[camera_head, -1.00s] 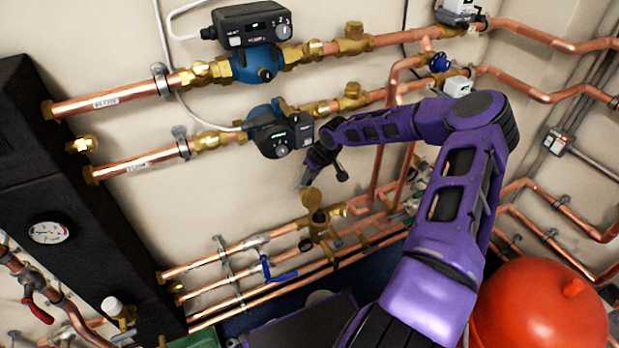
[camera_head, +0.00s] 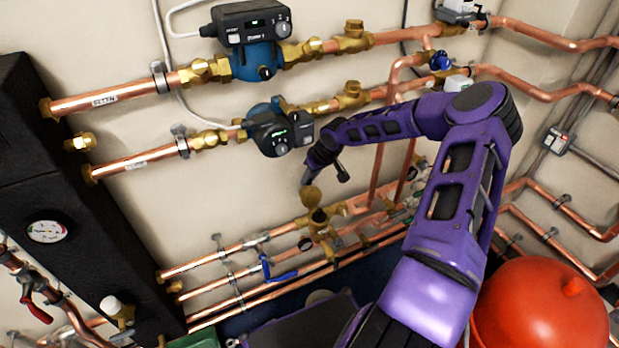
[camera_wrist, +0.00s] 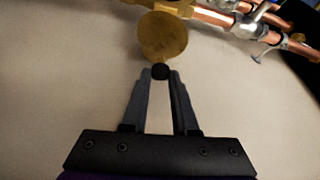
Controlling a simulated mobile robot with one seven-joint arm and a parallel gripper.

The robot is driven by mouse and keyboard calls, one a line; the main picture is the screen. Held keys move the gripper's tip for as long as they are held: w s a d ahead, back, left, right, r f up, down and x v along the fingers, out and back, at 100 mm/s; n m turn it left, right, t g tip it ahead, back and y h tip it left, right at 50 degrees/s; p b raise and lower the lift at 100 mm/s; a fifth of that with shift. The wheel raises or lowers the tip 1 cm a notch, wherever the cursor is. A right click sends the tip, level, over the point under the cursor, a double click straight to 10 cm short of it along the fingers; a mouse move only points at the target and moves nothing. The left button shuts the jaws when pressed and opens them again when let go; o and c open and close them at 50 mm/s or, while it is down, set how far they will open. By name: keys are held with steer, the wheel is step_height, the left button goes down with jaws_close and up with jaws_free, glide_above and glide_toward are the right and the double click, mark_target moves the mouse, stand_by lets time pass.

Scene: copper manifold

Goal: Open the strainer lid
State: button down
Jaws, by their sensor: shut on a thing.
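The strainer lid (camera_head: 311,196) is a round brass disc above the brass strainer body (camera_head: 318,228) on the lower pipes. In the wrist view the lid (camera_wrist: 163,36) shows as a flat round plate just beyond the fingertips. A small dark knob (camera_wrist: 160,72) at the lid's near edge sits between the fingertips. My gripper (camera_wrist: 160,75) is shut on this knob. In the head view my gripper (camera_head: 306,181) reaches down to the lid from above. I cannot tell exactly how far the lid is tilted.
Two pumps, an upper one (camera_head: 256,62) and a lower one (camera_head: 278,135), are on the wall pipes above. A blue-handled valve (camera_head: 280,272) is on the lower pipes to the left. A red tank (camera_head: 545,310) stands at the lower right. Bare wall (camera_head: 215,200) lies left of my gripper.

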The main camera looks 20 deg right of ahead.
steer(key=shift+s+a+f+t+b, duration=0.15)
steer(key=shift+s+t+b, duration=0.2)
steer(key=shift+b, duration=0.25)
steer(key=shift+s+r+t+b, duration=0.2)
steer(key=shift+s+t+b, duration=0.2)
steer(key=shift+s, duration=0.1)
steer(key=s, duration=0.3)
steer(key=shift+d+p, duration=0.2)
steer(key=shift+p, duration=0.2)
